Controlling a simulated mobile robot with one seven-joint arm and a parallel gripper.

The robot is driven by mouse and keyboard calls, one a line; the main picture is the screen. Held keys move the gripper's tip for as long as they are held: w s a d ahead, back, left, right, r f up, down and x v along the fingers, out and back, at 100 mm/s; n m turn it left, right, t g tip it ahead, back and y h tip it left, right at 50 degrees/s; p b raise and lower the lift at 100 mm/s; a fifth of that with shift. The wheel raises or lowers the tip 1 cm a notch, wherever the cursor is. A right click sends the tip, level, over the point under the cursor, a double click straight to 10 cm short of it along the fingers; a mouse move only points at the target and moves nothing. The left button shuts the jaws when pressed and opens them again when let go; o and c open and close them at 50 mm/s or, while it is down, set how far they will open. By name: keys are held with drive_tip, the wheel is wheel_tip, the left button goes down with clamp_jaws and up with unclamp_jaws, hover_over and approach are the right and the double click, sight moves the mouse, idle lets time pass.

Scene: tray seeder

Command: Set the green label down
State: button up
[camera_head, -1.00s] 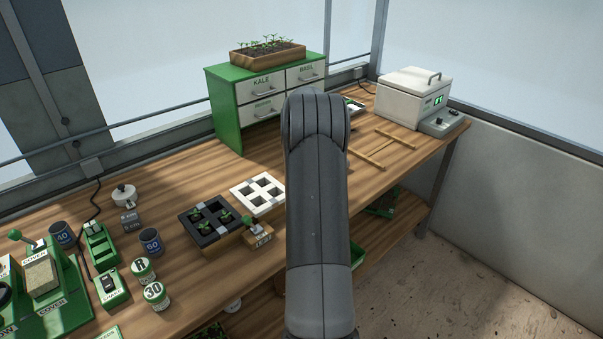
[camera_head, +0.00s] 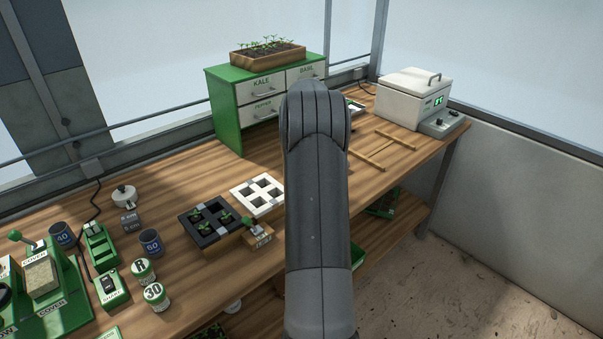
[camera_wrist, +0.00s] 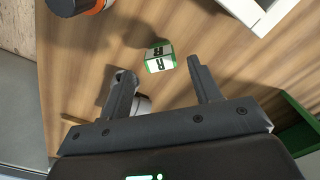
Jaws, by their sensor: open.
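The green label (camera_wrist: 160,57) is a small white and green block with dark lettering in the wrist view. It appears to rest on the wooden bench top, just beyond and between my fingertips. My gripper (camera_wrist: 159,72) is open, with a finger on each side and a gap between them and the label. Neither finger visibly touches it. In the head view my arm hides the gripper, and I cannot pick out the label there.
A white object (camera_wrist: 144,104) lies partly behind the left finger. A dark and orange round item (camera_wrist: 82,6) is at the top left and a white frame (camera_wrist: 258,22) at the top right. The green drawer cabinet (camera_head: 226,112) and white lidded box (camera_head: 398,103) stand on the bench.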

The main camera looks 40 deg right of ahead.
wheel_tip(320, 180, up, 8)
drive_tip(key=s+a+r+n+t, duration=0.15)
drive_tip(key=a+r, duration=0.25)
drive_tip(key=a, duration=0.4)
drive_tip(key=s+a+r+n+h, duration=0.1)
drive_tip(key=s+a+r, duration=0.25)
drive_tip(key=a, duration=0.55)
drive_tip(key=s+a+r+n+t, duration=0.1)
drive_tip(key=s+a+r+n, duration=0.1)
drive_tip(key=a+r, duration=0.45)
drive_tip(key=s+a+f+n+t, duration=0.1)
drive_tip(key=s+a+f+n, duration=0.1)
drive_tip(key=s+a, duration=0.7)
drive_tip(key=s+a+f+n+t+y, duration=0.1)
drive_tip(key=s+a+f, duration=0.3)
drive_tip(key=s+a, duration=0.6)
drive_tip(key=shift+s+f+n+t, duration=0.15)
drive_tip(key=shift+s+n+t, duration=0.4)
drive_tip(key=shift+s+n, duration=0.35)
